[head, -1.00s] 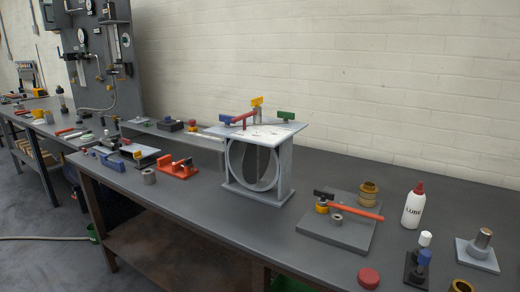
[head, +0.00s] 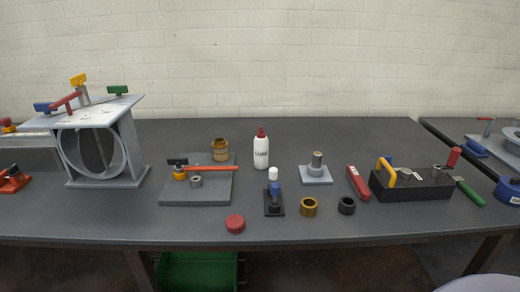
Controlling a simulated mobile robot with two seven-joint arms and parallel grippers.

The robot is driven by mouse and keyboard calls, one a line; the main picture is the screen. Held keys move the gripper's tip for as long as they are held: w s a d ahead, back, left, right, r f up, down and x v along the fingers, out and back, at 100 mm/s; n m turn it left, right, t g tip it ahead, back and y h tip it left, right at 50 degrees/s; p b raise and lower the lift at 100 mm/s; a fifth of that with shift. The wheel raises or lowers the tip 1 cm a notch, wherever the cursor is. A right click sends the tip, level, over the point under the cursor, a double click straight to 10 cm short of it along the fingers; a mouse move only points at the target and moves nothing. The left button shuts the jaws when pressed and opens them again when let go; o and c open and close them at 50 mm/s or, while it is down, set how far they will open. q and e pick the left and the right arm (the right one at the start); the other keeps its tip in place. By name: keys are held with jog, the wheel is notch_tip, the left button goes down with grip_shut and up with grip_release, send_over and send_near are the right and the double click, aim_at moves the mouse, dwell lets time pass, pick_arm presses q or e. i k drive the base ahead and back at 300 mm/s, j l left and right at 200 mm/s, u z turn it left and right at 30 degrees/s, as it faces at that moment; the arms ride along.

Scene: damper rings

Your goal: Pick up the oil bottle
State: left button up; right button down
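Neither of my grippers shows in the head view.
Near the bottle are a brass fitting (head: 220,150), a grey lever plate (head: 170,196), a blue-and-white item on a black base (head: 274,197) and a post on a plate (head: 316,172). A damper stand (head: 132,150) is left, a black tool block (head: 412,187) right. Bench behind the bottle is clear.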

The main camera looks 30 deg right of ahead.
aim_at(261, 142)
jog(key=k+l, duration=0.2)
jog(key=l, duration=0.15)
jog(key=k+l+z, duration=0.1)
jog(key=l, duration=0.2)
jog(key=k+l, duration=0.25)
jog(key=l, duration=0.15)
jog(key=j+z, duration=0.05)
